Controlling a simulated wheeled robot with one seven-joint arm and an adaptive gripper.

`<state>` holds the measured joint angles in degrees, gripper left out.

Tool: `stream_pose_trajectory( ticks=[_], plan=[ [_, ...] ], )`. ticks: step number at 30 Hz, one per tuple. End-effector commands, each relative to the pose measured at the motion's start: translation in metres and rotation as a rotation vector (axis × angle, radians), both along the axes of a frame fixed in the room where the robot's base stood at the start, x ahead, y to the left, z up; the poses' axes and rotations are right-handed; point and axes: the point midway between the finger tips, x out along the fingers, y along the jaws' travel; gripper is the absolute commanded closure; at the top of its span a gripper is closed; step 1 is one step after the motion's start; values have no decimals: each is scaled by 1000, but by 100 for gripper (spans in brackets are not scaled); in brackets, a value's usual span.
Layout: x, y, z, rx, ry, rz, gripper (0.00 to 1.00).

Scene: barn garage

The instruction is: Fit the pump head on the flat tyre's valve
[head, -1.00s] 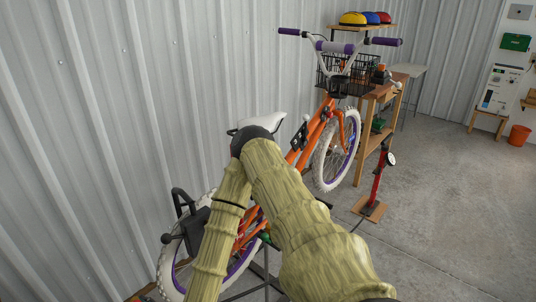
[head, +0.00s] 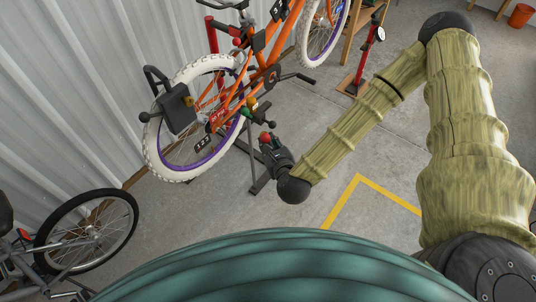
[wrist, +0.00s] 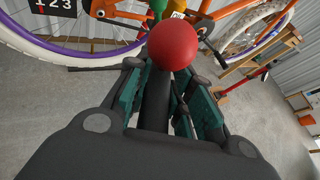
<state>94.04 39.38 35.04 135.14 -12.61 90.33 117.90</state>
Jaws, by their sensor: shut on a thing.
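My gripper (head: 268,141) is shut on a black stem (wrist: 156,98) with a red ball (wrist: 173,44) at its far end. The ball also shows in the head view (head: 265,136); I cannot tell whether this is the pump head. It is just below and right of the orange bike's rear wheel, apart from the tyre. That rear tyre (head: 153,164) is white with a purple rim. I cannot make out a valve or tell which tyre is flat. The red floor pump (head: 366,53) with a round gauge stands upright behind, to the right of the gripper.
A green-knobbed part (head: 248,112) and black-ended levers are near the orange bike's rear, close to my gripper. Another bike's black-tyred wheel (head: 130,222) is at lower left. The concrete floor (head: 322,201) around the yellow line is open. The metal wall is behind.

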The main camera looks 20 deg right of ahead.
Motion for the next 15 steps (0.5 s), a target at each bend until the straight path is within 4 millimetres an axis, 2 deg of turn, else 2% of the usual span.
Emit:
stream_pose_trajectory(
  ticks=[9, 15],
  plan=[
    [17, 9, -45, 30, -7, 43, 100],
    [31, 18, -69, 53, -15, 84, 100]
  ],
)
